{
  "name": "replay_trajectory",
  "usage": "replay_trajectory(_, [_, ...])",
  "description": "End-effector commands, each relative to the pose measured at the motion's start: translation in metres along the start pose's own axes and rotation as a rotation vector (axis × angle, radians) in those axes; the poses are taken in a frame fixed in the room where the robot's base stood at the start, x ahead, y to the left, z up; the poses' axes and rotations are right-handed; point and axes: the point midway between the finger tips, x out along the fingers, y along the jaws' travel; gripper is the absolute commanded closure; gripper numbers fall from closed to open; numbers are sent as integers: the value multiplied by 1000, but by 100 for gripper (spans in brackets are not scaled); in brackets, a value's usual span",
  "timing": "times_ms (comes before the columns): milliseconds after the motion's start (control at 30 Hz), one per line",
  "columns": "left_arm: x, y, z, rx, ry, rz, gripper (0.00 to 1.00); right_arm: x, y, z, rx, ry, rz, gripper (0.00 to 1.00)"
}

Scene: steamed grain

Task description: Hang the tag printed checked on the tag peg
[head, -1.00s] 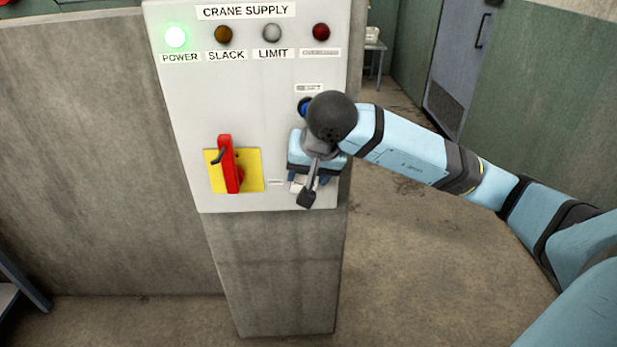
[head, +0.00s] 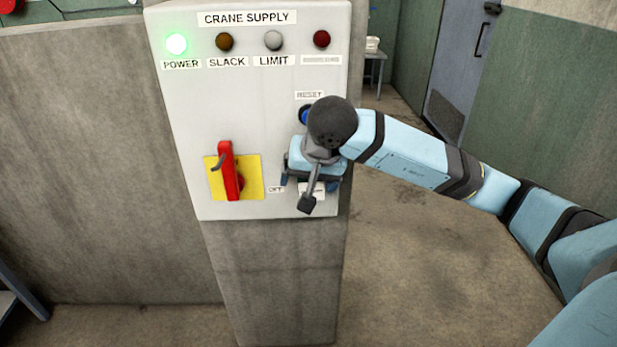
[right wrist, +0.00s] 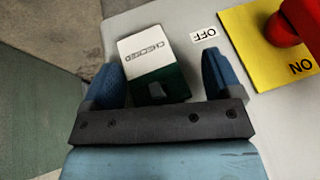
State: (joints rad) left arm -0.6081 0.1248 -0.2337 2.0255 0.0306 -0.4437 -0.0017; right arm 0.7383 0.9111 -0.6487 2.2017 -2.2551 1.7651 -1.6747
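The tag printed checked (right wrist: 145,50) shows in the right wrist view with a white printed part and a dark green part. It lies against the grey panel face, and a small dark knob, perhaps the tag peg (right wrist: 156,90), shows at its green part. My right gripper (right wrist: 163,75) is open, with one blue finger on each side of the tag and a gap to both. In the head view my right gripper (head: 312,182) is at the panel's lower right, and my wrist hides most of the tag there. My left gripper is not in view.
The crane supply panel (head: 185,110) has a lit green power lamp (head: 176,44) and other lamps. A red switch handle (head: 228,170) on a yellow plate is left of my gripper. A blue reset button (head: 303,115) is partly behind my wrist. Floor (head: 430,260) is clear at right.

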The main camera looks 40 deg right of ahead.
Motion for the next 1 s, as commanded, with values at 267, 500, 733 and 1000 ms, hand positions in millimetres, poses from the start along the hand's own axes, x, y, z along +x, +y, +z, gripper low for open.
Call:
replay_trajectory(267, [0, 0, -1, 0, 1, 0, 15, -4, 0, 0, 0, 0, -1, 16])
replay_trajectory(500, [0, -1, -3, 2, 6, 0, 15, -43, -1, -1, -1, 5, -4, 16])
replay_trajectory(733, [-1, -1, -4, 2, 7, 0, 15, -96, -1, -1, -1, 5, -4, 16])
replay_trajectory(1000, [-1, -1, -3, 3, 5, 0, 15, -133, 0, 0, 0, 2, -2, 16])
